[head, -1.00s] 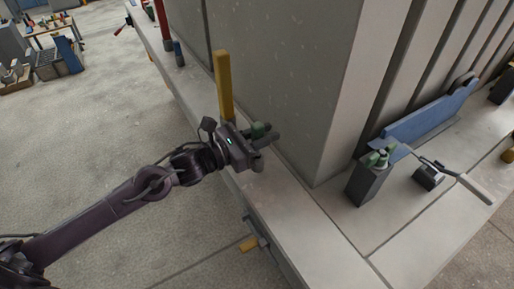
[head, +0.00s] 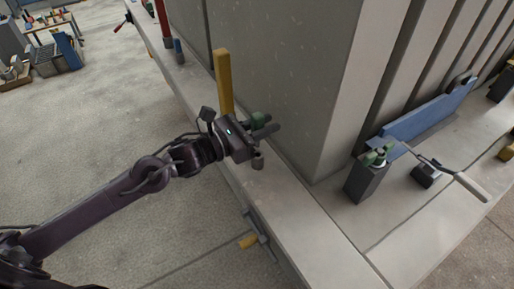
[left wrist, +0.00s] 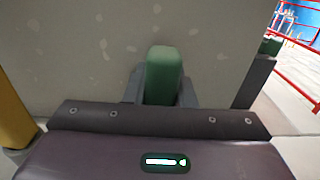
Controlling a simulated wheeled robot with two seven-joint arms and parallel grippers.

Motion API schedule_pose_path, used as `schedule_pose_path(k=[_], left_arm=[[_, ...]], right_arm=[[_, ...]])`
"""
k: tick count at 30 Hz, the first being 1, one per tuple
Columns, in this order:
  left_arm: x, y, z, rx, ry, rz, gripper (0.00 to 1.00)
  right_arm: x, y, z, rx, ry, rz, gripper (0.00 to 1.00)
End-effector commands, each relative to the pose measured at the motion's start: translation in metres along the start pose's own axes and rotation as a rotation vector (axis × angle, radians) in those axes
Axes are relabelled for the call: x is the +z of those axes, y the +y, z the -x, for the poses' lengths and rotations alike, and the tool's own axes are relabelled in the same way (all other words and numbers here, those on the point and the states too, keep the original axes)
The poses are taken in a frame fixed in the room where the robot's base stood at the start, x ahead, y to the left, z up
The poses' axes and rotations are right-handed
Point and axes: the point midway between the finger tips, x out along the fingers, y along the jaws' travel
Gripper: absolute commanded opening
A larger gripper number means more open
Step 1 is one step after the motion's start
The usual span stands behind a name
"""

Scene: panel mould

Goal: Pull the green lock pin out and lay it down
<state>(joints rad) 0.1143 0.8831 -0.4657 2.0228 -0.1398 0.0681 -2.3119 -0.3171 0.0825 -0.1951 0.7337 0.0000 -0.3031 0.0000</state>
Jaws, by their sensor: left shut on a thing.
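My left gripper (head: 264,124) is shut on the green lock pin (head: 259,117), above the concrete ledge beside the tall grey panel. In the left wrist view the green pin (left wrist: 162,76) stands up between the two grey fingers, with the panel behind it. A short dark cylinder (head: 258,161) shows just below the gripper; I cannot tell whether it belongs to the pin. The pin's lower end is hidden by the gripper. My right gripper is not in view.
A yellow post (head: 223,82) stands close behind the gripper. A yellow-ended grey bar (head: 249,241) is on the ledge's outer side. A dark block (head: 366,183) with green parts on top and a blue plate (head: 430,110) stand right of the panel. The floor at left is open.

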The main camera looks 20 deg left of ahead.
Motion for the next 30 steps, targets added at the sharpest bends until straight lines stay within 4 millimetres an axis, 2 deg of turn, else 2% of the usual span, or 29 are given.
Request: schedule_pose_path(k=[18,30], left_arm=[[0.04,0.0,0.0,-0.001,-0.001,-0.001,0.0],[0.04,-0.003,0.0,0.019,-0.002,0.002,0.0]], right_arm=[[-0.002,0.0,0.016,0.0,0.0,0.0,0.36],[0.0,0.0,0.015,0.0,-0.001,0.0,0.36]])
